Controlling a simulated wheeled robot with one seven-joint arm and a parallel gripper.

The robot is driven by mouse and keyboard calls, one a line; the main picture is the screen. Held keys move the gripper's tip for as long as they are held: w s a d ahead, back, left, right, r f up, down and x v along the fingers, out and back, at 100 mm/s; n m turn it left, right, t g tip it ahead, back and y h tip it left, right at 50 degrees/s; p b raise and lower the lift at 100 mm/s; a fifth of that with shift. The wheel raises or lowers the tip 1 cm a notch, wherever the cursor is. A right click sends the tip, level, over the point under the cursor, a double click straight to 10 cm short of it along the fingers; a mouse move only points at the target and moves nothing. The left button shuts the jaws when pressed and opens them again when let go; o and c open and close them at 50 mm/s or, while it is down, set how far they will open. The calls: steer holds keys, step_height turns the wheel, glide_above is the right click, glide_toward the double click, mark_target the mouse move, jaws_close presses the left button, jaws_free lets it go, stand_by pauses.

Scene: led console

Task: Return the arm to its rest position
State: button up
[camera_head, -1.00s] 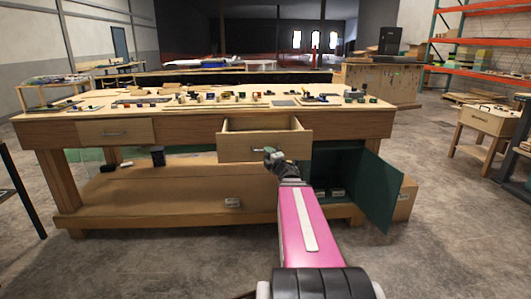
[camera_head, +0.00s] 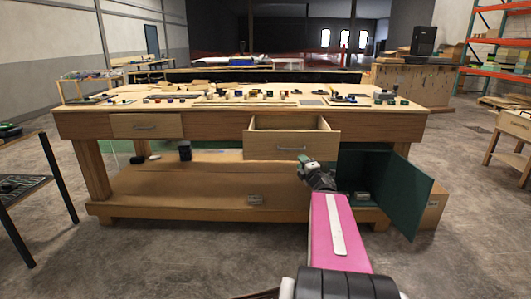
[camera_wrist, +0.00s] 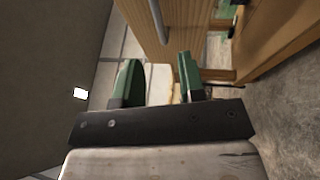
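My arm, with a pink link, reaches forward from the bottom of the head view. My gripper (camera_head: 304,165) is just below and right of the handle (camera_head: 291,148) of the open drawer (camera_head: 262,146) in the wooden workbench (camera_head: 215,124). In the wrist view my gripper (camera_wrist: 158,72) has two green fingers spread apart, with nothing held between them. A wooden front with a grey bar handle (camera_wrist: 158,20) lies beyond the fingers, apart from them.
A green cabinet door (camera_head: 405,193) stands open right of my gripper. A cardboard box (camera_head: 433,206) is behind it. Many small items lie on the benchtop. A dark table (camera_head: 22,188) stands at the left. The floor in front of the bench is clear.

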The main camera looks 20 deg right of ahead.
steer(key=a+f+m+g+h, duration=0.3)
steer(key=f+m+g, duration=0.2)
steer(key=f+m, duration=0.3)
steer(key=a+f+m+g+h, duration=0.3)
steer(key=f+m+g, duration=0.2)
steer(key=f+m, duration=0.3)
steer(key=s+a+f+m+g+y, duration=0.1)
steer(key=s+a+f+m+g, duration=0.1)
steer(key=s+a+f+g, duration=0.2)
steer(key=s+a+f+m+g+y, duration=0.2)
steer(key=s+a+f+g, duration=0.3)
steer(key=s+a, duration=0.3)
steer(key=a, duration=0.3)
steer(key=shift+a+g+y, duration=0.2)
steer(key=shift+g+y, duration=0.1)
steer(key=shift+g, duration=0.1)
